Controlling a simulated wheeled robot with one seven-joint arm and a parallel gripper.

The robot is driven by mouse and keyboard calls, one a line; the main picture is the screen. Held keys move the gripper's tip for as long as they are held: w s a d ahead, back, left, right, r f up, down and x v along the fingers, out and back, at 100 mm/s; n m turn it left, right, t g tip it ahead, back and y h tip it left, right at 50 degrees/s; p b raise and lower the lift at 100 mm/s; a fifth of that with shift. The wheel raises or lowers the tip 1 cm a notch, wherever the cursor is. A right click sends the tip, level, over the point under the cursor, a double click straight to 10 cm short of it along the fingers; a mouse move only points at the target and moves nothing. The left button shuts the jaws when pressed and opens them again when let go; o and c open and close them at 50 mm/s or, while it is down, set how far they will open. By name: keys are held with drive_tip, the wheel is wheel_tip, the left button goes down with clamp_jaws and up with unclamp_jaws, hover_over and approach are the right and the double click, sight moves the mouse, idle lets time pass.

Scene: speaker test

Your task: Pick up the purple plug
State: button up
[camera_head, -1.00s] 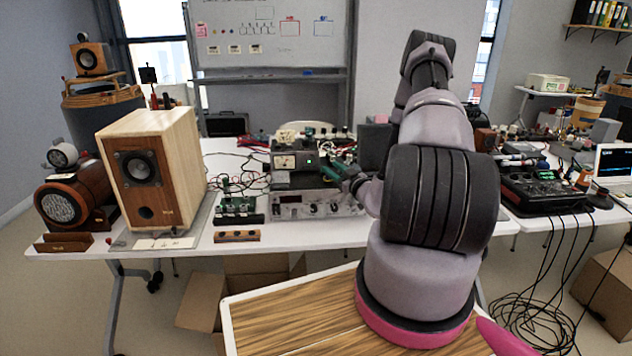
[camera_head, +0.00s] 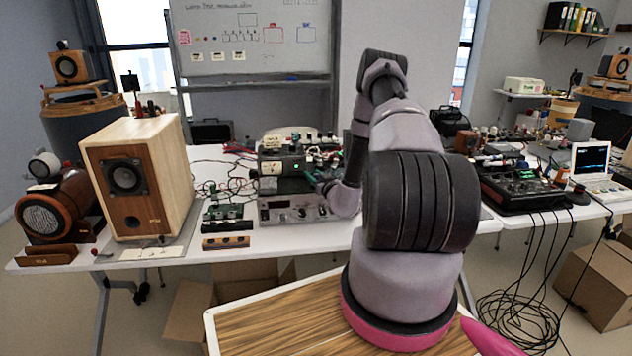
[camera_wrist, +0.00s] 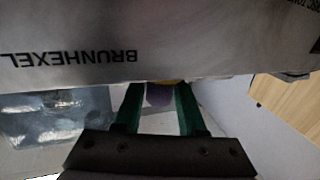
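A small purple thing, likely the purple plug (camera_wrist: 159,96), shows in the wrist view between the fingers of my gripper (camera_wrist: 159,102). Its far end meets a yellow bit (camera_wrist: 166,82) at the edge of a grey panel. The two green fingers stand apart, with gaps visible on both sides of the purple thing, so my gripper is open. In the head view my gripper (camera_head: 318,181) is at the front of a stack of instruments (camera_head: 290,207). I cannot make out the plug there.
A grey panel marked BRUNHEXEL (camera_wrist: 90,45) fills the top of the wrist view, close to the fingertips. A wooden speaker (camera_head: 140,180) and a green circuit board (camera_head: 227,214) stand left of the instruments on the white table (camera_head: 170,262). A black mixer-like device (camera_head: 522,190) is on the right.

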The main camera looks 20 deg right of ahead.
drive_tip(key=shift+w, duration=0.55)
clamp_jaws()
